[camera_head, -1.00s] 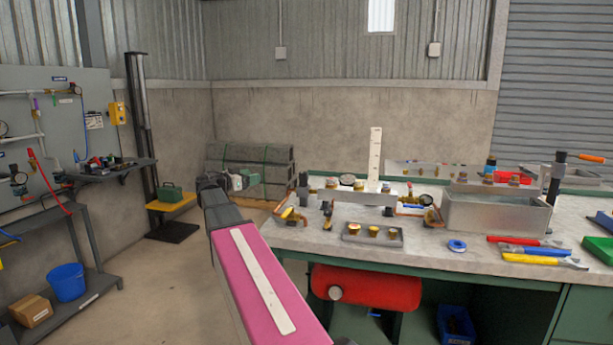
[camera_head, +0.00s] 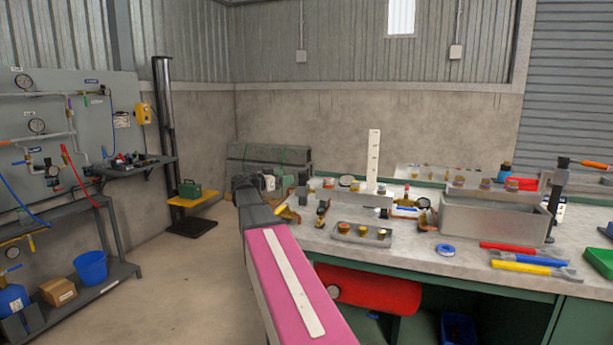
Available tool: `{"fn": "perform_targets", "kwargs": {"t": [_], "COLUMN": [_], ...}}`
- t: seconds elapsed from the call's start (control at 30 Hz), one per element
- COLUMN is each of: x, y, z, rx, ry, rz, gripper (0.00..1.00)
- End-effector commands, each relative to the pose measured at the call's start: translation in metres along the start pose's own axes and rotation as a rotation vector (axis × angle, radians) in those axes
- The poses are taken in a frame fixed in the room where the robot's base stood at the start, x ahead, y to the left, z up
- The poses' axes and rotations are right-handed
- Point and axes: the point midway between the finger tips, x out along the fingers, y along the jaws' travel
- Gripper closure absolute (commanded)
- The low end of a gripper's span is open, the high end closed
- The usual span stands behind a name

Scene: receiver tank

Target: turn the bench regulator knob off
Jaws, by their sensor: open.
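My arm reaches from the bottom middle toward the left end of the green workbench (camera_head: 420,262). My gripper (camera_head: 284,184) is small and partly hidden behind my own wrist. It is open and seems empty, by the bench's left end. Whether the gripper touches any fitting is also unclear.
A red tank (camera_head: 368,290) sits beneath. A gauge panel (camera_head: 50,130) stands left.

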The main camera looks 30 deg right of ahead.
Motion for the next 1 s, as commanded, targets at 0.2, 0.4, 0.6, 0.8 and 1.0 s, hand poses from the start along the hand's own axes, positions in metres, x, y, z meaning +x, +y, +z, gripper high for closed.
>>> {"fn": "perform_targets", "kwargs": {"t": [0.2,0.4,0.6,0.8,1.0], "x": [0.040,0.072,0.090,0.094,0.094], "y": [-0.001,0.000,0.000,0.000,0.000], "z": [0.000,0.000,0.000,0.000,0.000], "rx": [0.000,0.000,0.000,0.000,0.000], "ry": [0.000,0.000,0.000,0.000,0.000], "rz": [0.002,0.002,0.001,0.000,0.000], "gripper": [0.33,0.33,0.33,0.33,0.43]}}
